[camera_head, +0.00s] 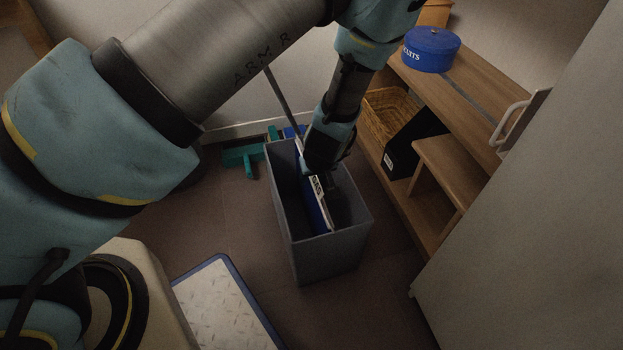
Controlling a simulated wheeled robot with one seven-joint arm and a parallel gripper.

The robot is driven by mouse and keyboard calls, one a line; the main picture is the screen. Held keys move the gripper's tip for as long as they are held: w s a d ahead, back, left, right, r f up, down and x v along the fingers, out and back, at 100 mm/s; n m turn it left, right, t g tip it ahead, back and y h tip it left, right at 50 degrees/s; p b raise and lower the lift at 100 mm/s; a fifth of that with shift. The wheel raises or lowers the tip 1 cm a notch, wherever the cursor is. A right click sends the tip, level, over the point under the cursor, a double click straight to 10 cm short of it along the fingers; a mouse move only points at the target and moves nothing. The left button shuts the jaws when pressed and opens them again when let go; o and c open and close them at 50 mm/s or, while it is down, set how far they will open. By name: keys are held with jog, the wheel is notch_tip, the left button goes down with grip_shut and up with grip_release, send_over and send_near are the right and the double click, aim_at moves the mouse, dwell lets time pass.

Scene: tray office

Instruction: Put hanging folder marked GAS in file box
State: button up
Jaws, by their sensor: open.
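The grey file box (328,266) stands open on the floor in the middle of the view. A blue hanging folder with a white label strip (320,205) is inside the box, its upper edge near the rim. Dark lettering on the label is too small to read surely. My gripper (322,177) is over the box, pointing down at the far end of the folder. The gripper is open; its fingers are mostly hidden by its own body, so I cannot tell whether they touch the folder. The bottom of the box is dark.
A wooden shelf unit (480,100) stands close on the right, with a blue round tin (431,50), a wicker basket (388,112) and a black holder (408,150). A teal dustpan (243,157) lies behind the box. A blue-edged white panel (222,300) is in front at left.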

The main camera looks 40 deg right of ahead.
jog(key=p+v, duration=0.1)
jog(key=v, duration=0.6)
jog(key=shift+s+r+p, duration=0.1)
jog(key=shift+r+p, duration=0.05)
jog(key=shift+p, duration=0.25)
jog(key=w+a+r+n+g, duration=0.2)
jog(key=w+a+r, duration=1.15)
jog(key=a, duration=0.45)
jog(key=a+r, duration=0.5)
jog(key=a, duration=0.5)
jog(key=a+r+n+y, duration=0.1)
jog(key=a+r, duration=0.4)
jog(key=a, duration=0.6)
jog(key=shift+a+g, duration=0.25)
jog(key=shift+g, duration=0.05)
jog(key=shift+s, duration=0.1)
